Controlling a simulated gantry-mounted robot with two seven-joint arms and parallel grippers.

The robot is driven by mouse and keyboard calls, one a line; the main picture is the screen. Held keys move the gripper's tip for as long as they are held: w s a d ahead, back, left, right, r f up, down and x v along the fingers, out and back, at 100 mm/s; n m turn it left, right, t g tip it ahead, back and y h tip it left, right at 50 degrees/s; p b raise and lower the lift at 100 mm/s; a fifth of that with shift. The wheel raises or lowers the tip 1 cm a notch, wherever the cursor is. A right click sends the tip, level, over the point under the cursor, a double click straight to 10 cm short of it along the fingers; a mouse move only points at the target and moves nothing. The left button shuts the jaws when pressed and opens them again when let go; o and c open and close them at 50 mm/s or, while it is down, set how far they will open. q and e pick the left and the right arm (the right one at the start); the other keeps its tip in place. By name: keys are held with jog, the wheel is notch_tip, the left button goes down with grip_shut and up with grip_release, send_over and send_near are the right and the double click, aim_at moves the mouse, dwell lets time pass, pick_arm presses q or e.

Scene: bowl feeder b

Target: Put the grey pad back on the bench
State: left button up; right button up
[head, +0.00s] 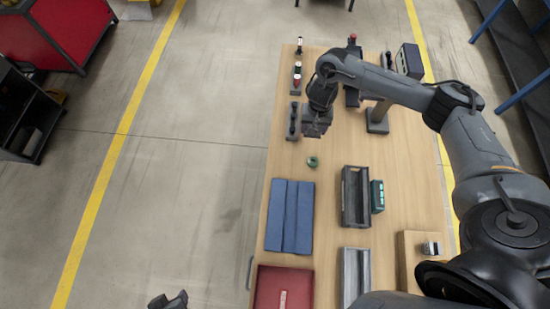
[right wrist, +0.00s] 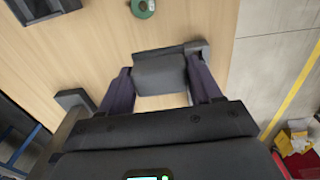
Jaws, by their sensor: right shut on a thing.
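The grey pad (right wrist: 162,74) is a grey block held between the two fingers of my right gripper (right wrist: 160,88) in the right wrist view. In the head view my right gripper (head: 317,126) hangs over the far left part of the wooden bench (head: 340,140). The pad is hard to tell from the gripper there. Bare bench top shows below the pad in the wrist view; the gap between pad and bench cannot be judged. My left gripper (head: 167,300) is at the bottom edge of the head view, off the bench's left side; its jaw state is unclear.
A dark holder (head: 293,120) stands close left of my right gripper. A green ring (head: 313,161), blue cloth (head: 290,215), open grey tray (head: 355,196), teal device (head: 377,196) and red tray (head: 283,288) lie nearer. A grey stand (head: 377,122) is to the right.

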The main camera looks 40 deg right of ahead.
jog(key=shift+s+d+f, duration=0.25)
jog(key=shift+s+f, duration=0.4)
jog(key=shift+f, duration=0.25)
jog(key=shift+s+a+f, duration=0.15)
jog(key=shift+s+f, duration=0.05)
jog(key=shift+f, duration=0.1)
jog(key=shift+a+f+b, duration=0.2)
jog(key=shift+f+b, duration=0.05)
jog(key=shift+b, duration=0.05)
jog(key=w+a+f, duration=0.1)
jog(key=a+f, duration=0.1)
jog(key=a, duration=0.1)
jog(key=w+a+f+b, duration=0.1)
jog(key=w+a+f, duration=0.1)
jog(key=a, duration=0.2)
jog(key=w+a+f+b, duration=0.1)
jog(key=a+f, duration=0.1)
jog(key=a, duration=0.1)
jog(key=shift+w+a+f, duration=0.15)
jog(key=shift+w+f, duration=0.05)
jog(key=shift+f, duration=0.15)
notch_tip(320, 180, down, 4)
jog(key=shift+r+b, duration=0.2)
jog(key=shift+b, duration=0.7)
jog(key=shift+f, duration=0.15)
pick_arm(q)
notch_tip(320, 180, down, 5)
jog(key=shift+w+d+r, duration=0.15)
jog(key=shift+r, duration=0.05)
